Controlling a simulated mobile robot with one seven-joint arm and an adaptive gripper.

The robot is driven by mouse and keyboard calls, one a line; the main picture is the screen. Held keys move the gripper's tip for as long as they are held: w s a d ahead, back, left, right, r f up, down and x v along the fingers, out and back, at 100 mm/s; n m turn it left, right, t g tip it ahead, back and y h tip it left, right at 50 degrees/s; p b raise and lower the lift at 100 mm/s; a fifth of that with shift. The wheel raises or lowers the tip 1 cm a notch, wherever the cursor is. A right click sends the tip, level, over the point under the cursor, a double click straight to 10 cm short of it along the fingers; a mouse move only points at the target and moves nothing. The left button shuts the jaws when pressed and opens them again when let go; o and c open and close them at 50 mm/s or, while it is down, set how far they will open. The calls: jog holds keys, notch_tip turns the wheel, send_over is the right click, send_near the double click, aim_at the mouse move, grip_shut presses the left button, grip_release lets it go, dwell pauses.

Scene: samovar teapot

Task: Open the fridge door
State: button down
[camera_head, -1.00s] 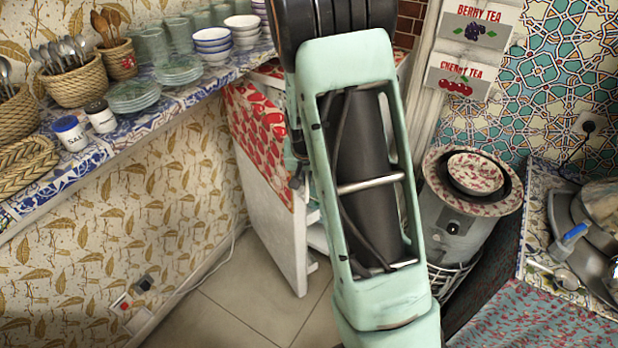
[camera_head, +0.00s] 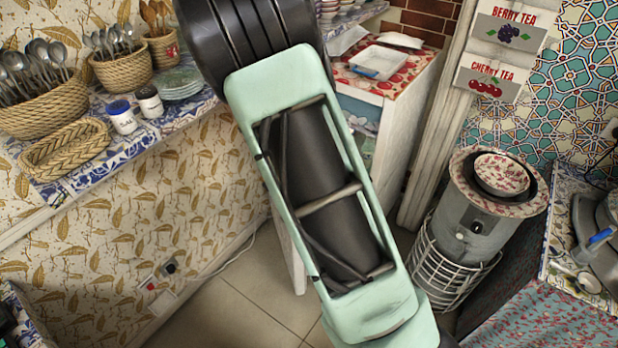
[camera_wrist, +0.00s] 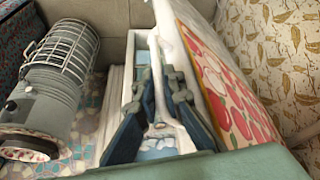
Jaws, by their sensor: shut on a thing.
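The white fridge (camera_head: 408,100) stands at the back, with a red-patterned top. Its door stands open. In the head view my arm hides most of the door, leaving a strip of its white edge (camera_head: 293,250). The wrist view shows the door's red-patterned outer face (camera_wrist: 225,75) on the right and the fridge's pale interior (camera_wrist: 142,68) beside it. My gripper (camera_wrist: 167,80) is shut on the door at its white edge side; the exact contact is hard to make out. My gripper is hidden behind my arm in the head view.
A grey heater (camera_head: 475,225) with a wire guard stands right of the fridge. A tiled counter (camera_head: 185,115) with baskets, spoons and jars runs along the left wall. Some tiled floor (camera_head: 250,305) is clear. Trays (camera_head: 378,62) lie on the fridge.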

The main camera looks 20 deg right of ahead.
jog(key=w+a+m+p, duration=0.1)
jog(key=w+a+p, duration=0.1)
jog(key=a, duration=1.3)
jog(key=shift+w+m+h, duration=0.3)
jog(key=c, duration=2.3)
grip_release()
jog(key=v, duration=1.2)
jog(key=shift+w+r, duration=0.1)
jog(key=shift+w, duration=0.05)
